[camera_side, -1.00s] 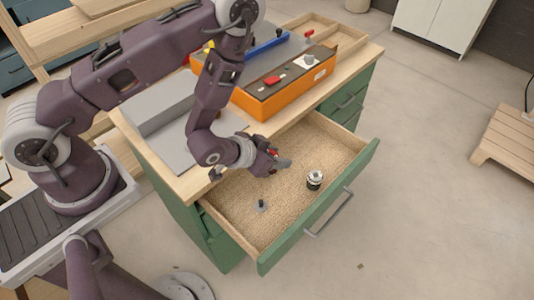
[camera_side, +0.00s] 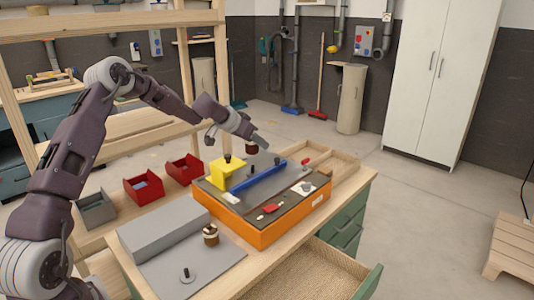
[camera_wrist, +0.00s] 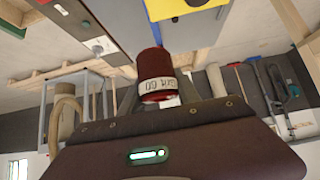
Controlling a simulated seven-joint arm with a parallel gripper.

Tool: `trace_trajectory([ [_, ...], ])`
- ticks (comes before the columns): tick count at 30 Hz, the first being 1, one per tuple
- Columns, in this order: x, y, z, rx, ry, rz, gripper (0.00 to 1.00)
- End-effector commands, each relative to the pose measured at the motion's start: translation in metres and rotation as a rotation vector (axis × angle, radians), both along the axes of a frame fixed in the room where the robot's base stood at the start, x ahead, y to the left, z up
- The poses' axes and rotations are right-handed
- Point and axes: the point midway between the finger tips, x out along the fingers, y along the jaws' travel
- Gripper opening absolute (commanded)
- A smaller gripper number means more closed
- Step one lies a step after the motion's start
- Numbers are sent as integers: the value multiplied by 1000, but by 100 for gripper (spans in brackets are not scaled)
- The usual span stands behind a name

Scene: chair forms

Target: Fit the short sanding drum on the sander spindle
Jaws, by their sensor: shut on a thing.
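My gripper (camera_side: 257,143) is shut on a dark red drum (camera_side: 252,149), held in the air above the back of the orange sander (camera_side: 262,233). In the wrist view the drum (camera_wrist: 152,63) sits between the fingers, with a pale printed band around its near end. The sander has a dark top, a yellow block (camera_side: 229,172) and several small dark posts. I cannot tell which post is the spindle. The drum is apart from the sander top. A second brown drum (camera_side: 211,238) with a pale band stands on the grey bench surface.
Two red bins (camera_side: 144,188) and a grey bin (camera_side: 96,209) stand at the left. The drawer (camera_side: 310,280) is open.

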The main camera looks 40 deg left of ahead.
Motion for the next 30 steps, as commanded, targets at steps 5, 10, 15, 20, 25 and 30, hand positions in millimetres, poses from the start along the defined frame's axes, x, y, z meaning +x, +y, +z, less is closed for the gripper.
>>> trace_trajectory([
  [5,28,34,-19,10,-1,-89,0],
  [10,40,40,-22,9,0,-160,0],
  [15,42,39,-29,5,1,-182,0],
  [20,42,39,-49,4,2,-181,0],
  [25,42,40,-66,4,1,-180,0],
  [30,42,40,-73,6,0,-179,0],
])
